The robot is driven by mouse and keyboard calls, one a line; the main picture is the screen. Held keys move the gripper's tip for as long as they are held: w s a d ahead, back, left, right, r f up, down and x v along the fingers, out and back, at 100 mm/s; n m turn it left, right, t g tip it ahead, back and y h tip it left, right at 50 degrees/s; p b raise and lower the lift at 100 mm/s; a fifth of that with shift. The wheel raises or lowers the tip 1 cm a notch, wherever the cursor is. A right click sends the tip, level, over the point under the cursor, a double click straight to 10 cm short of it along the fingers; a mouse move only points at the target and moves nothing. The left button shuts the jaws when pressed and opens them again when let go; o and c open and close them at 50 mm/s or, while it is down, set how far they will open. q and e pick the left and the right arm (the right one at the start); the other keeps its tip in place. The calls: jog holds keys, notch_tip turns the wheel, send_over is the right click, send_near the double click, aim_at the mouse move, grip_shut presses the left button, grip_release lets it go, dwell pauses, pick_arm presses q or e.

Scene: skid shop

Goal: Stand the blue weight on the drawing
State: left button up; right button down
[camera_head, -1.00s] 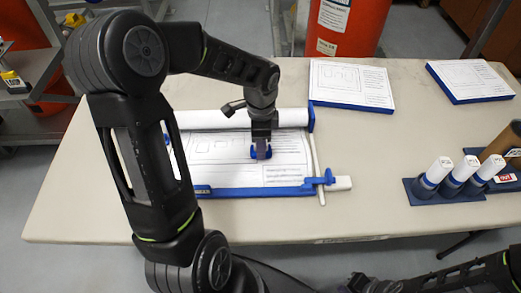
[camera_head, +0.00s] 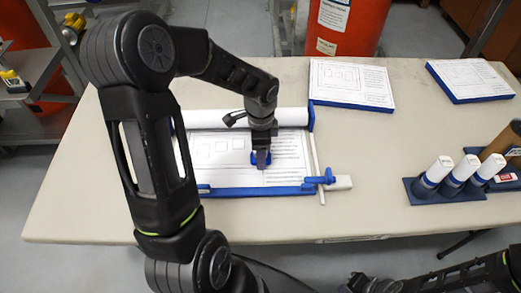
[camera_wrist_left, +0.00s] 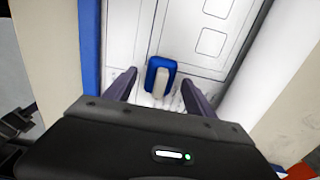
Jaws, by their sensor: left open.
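The blue weight (camera_wrist_left: 154,67) is a small blue block with a pale grey handle or strip on its near side. It is on the drawing (camera_wrist_left: 120,52), between the open fingers of my left gripper (camera_wrist_left: 158,82), with visible gaps on both sides. In the head view the weight (camera_head: 253,158) shows as blue patches beside my left gripper (camera_head: 262,163), which hides most of it. The drawing (camera_head: 285,173) lies on a blue-edged board. My right gripper (camera_head: 374,284) is low at the bottom right edge, dark and small; its fingers are unclear.
A blue rail (camera_head: 250,191) runs along the drawing's near edge, with a white roll (camera_head: 290,117) at the back. White-capped bottles (camera_head: 437,172) stand in a blue holder at right. The table between is clear.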

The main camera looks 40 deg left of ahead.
pick_arm(q)
notch_tip(320, 180, up, 12)
jog(key=shift+r, duration=0.2)
dwell(0.5)
jog(key=shift+f, duration=0.1)
dwell(1.4)
